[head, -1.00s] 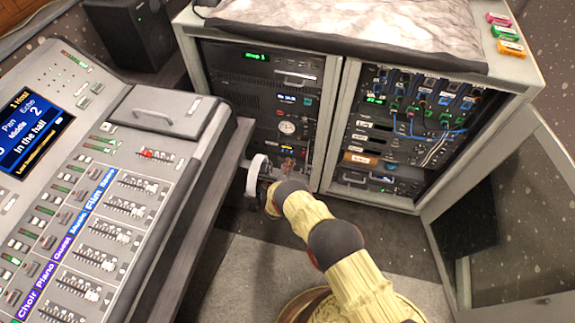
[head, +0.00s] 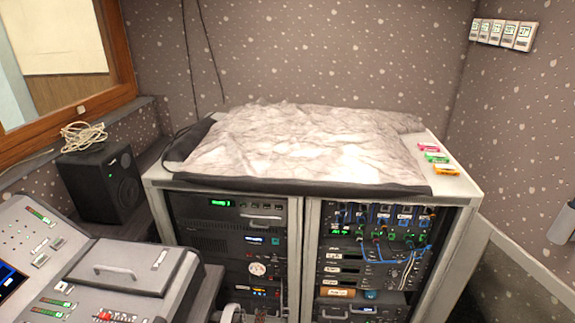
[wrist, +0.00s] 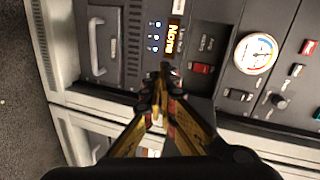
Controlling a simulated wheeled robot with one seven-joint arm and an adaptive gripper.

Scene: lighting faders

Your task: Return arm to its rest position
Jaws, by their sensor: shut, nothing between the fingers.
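My gripper (wrist: 163,82) is shut and empty in the wrist view, its gold and black fingers meeting at the tips. It points at the dark front of an equipment rack (wrist: 120,60), near a lit orange display (wrist: 176,35) and a red switch (wrist: 202,68). I cannot tell how wide the gap to the panel is. In the head view only a pale bit of my arm shows at the bottom edge, and the rest is out of frame.
The mixing console (head: 95,275) stands at the lower left, with a black speaker (head: 100,182) behind it. The rack cabinet (head: 308,225) carries a crumpled grey cover (head: 300,148) and several coloured tags (head: 437,158). A wall is close on the right.

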